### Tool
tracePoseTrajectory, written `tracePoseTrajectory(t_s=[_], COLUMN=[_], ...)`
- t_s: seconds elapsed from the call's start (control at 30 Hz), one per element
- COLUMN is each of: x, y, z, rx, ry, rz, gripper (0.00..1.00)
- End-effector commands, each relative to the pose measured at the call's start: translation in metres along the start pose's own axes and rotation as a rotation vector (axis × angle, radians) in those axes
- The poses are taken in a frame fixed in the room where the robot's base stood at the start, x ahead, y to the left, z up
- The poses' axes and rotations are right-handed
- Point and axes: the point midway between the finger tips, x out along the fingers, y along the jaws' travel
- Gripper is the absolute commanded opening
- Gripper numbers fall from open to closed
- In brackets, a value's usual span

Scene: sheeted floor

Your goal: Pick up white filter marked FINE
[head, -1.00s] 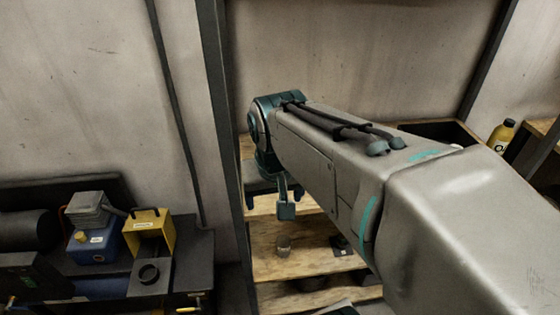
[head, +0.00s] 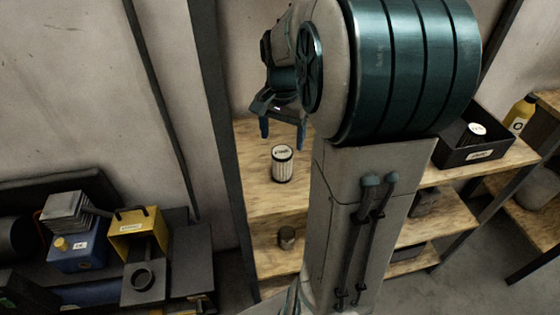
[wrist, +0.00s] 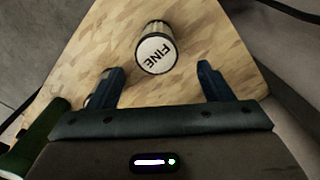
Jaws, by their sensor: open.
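The white filter marked FINE (wrist: 156,54) stands on the wooden shelf, its labelled round top facing the wrist camera. In the head view the same filter (head: 282,164) is a pale ribbed cylinder, upright on the top shelf board. My gripper (wrist: 162,82) is open and empty. Its two fingers point toward the filter in the wrist view, with the filter lying just beyond and between the fingertip lines, not touched. In the head view my gripper (head: 284,132) hangs above the filter.
A black bin (head: 478,155) with another white-topped cylinder stands right on the shelf (head: 262,196). A yellow bottle (head: 519,113) is farther right. A small jar (head: 287,237) sits on the lower shelf. A dark post (head: 219,130) borders the shelf's left.

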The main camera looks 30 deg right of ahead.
Motion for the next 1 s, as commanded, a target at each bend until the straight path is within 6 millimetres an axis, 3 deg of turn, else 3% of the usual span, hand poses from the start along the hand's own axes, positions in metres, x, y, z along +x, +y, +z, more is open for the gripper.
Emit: tracePoseTrajectory(t_s=[0.33, 0.6, 0.87, 0.9, 1.0], x=[0.031, 0.068, 0.072, 0.072, 0.071], y=[0.002, 0.004, 0.004, 0.004, 0.004], z=[0.002, 0.005, 0.004, 0.004, 0.004], rx=[0.0, -0.001, 0.0, 0.0, 0.0], ry=[-0.003, 0.0, 0.003, 0.003, 0.003], rz=[0.002, 0.002, 0.001, 0.001, 0.001], gripper=[0.73, 0.73, 0.73, 0.7, 0.43])
